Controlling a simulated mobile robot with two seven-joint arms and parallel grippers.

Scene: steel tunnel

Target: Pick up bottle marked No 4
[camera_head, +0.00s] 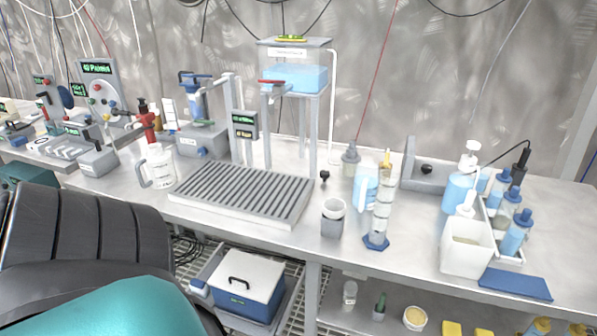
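Several small bottles with blue caps (516,232) stand in a grey rack at the right end of the steel bench. A larger pump bottle with blue liquid (459,186) stands just left of them. A grey squat bottle (350,162) stands at the back middle of the bench. A small pale bottle (349,293) and a dark green one (380,306) stand on the shelf below. No marking "No 4" is legible on any bottle. Neither of my grippers is in view.
A ribbed grey drain tray (243,194), a white jug (159,168), a cup (333,217) and a glass cylinder (381,208) stand on the bench. A white container (466,250) and a blue mat (515,284) lie before the rack. A dark, teal-edged shape fills the lower left.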

